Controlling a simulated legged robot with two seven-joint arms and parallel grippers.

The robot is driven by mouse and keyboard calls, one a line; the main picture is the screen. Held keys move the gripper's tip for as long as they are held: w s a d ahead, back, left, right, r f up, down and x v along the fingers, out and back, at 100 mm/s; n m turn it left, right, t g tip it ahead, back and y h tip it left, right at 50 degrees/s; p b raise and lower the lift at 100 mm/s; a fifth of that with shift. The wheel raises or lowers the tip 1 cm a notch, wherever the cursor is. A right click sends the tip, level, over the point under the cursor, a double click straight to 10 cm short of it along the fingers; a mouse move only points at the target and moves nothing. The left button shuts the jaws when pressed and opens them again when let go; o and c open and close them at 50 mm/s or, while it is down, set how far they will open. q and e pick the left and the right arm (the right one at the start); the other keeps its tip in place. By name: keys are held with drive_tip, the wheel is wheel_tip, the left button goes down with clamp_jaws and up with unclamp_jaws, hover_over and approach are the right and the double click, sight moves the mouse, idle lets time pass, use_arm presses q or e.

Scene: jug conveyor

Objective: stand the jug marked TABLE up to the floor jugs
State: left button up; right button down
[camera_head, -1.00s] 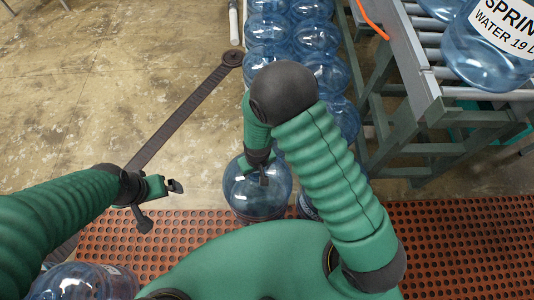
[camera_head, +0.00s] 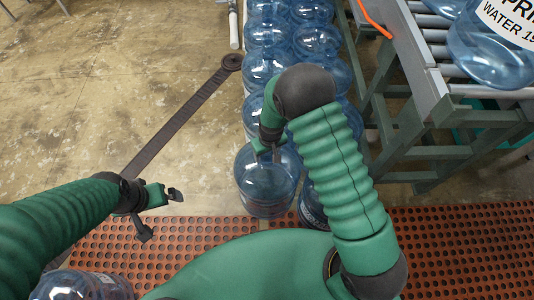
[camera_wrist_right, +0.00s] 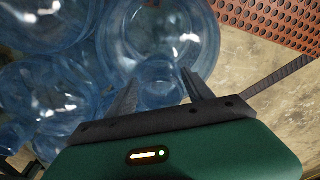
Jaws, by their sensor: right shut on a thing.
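A clear blue jug (camera_head: 266,188) stands at the near end of the floor jugs, partly over the edge of the red mat. My right gripper (camera_head: 269,153) is shut on its neck from above. In the right wrist view, the two dark fingers (camera_wrist_right: 161,92) sit on either side of the neck, with the jug body (camera_wrist_right: 158,35) beyond. No word TABLE is readable on it. The floor jugs (camera_head: 262,68) stand in two columns just beyond; whether the held jug touches them I cannot tell. My left gripper (camera_head: 160,212) is open and empty over the mat.
A roller conveyor (camera_head: 432,82) with labelled water jugs (camera_head: 490,50) stands at the right on green legs. Another jug (camera_head: 85,286) is at the lower left. A dark strap (camera_head: 180,118) lies on the floor left of the columns. The floor farther left is clear.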

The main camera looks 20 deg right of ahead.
drive_tip(key=shift+c, duration=2)
unclamp_jaws()
drive_tip(key=shift+r, duration=0.1)
drive_tip(key=r+p, duration=0.1)
drive_tip(key=r, duration=0.2)
drive_tip(key=s+r+p, duration=0.1)
drive_tip(key=r+p, duration=0.1)
drive_tip(key=r, duration=0.2)
drive_tip(key=r+p, duration=0.1)
drive_tip(key=r, duration=0.3)
drive_tip(key=shift+s+r+p, duration=0.15)
drive_tip(key=shift+r+p, duration=0.1)
drive_tip(key=shift+p, duration=0.15)
drive_tip(key=s+d+r+m+t, duration=0.1)
drive_tip(key=s+d+r, duration=0.4)
drive_tip(key=s+r, duration=0.7)
drive_tip(key=shift+s+r+m, duration=0.3)
drive_tip(key=shift+s+m, duration=0.2)
drive_tip(key=shift+s, duration=0.35)
drive_tip(key=shift+d, duration=0.1)
